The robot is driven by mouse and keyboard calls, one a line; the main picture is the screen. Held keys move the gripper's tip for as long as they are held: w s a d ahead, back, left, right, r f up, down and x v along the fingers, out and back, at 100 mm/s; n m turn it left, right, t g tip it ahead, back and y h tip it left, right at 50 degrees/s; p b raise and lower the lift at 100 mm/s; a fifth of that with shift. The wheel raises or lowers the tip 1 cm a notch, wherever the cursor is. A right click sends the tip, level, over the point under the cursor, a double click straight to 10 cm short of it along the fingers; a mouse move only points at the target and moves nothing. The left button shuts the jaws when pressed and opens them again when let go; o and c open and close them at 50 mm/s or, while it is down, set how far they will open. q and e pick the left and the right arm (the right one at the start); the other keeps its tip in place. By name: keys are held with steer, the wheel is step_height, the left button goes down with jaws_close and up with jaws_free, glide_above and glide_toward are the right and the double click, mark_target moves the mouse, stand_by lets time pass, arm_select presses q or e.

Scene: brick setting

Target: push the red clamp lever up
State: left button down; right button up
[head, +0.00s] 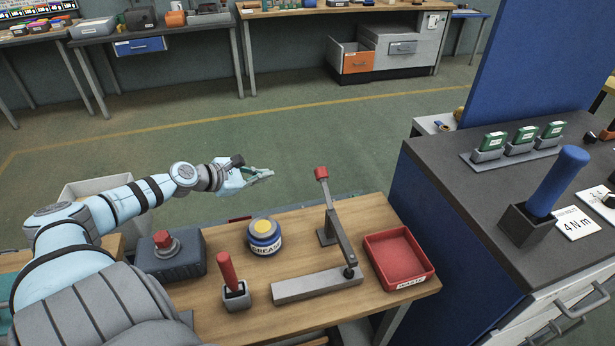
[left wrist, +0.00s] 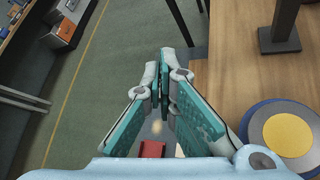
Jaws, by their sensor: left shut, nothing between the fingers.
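The clamp lever is a grey bar (head: 338,232) with a red tip (head: 321,173). It runs from a pivot at the right end of a grey base (head: 318,286) toward the far edge of the wooden bench. I cannot tell its exact tilt. A small grey post (head: 326,236) stands by the bar; a grey post and foot also show in the left wrist view (left wrist: 279,37). My left gripper (head: 270,174) is shut and empty, left of the red tip and apart from it, beyond the bench's far edge. Its fingers (left wrist: 165,58) meet in the left wrist view. My right gripper is out of view.
On the wooden bench (head: 215,325) are a blue grease tin (head: 264,244), a red handle in a grey socket (head: 227,271), a dark box with a red knob (head: 171,260) and a red tray (head: 398,259). A dark-topped counter (head: 440,160) stands at right. Open floor lies behind.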

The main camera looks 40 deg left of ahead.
mark_target(325, 188)
arm_select(q)
steer(key=d, duration=0.1)
steer(key=d+m+h, duration=0.1)
steer(key=d+m, duration=0.1)
steer(key=shift+d+f+g, duration=0.25)
steer(key=shift+d+g, duration=0.05)
steer(key=shift+d, duration=0.1)
steer(key=b+x, duration=0.2)
steer(key=x, duration=0.8)
steer(key=r+p, duration=0.1)
steer(key=d+r+p, duration=0.2)
steer(key=shift+s+d+r+p, duration=0.2)
steer(key=shift+s+p, duration=0.1)
steer(key=shift+p, duration=0.1)
steer(key=shift+w, duration=0.1)
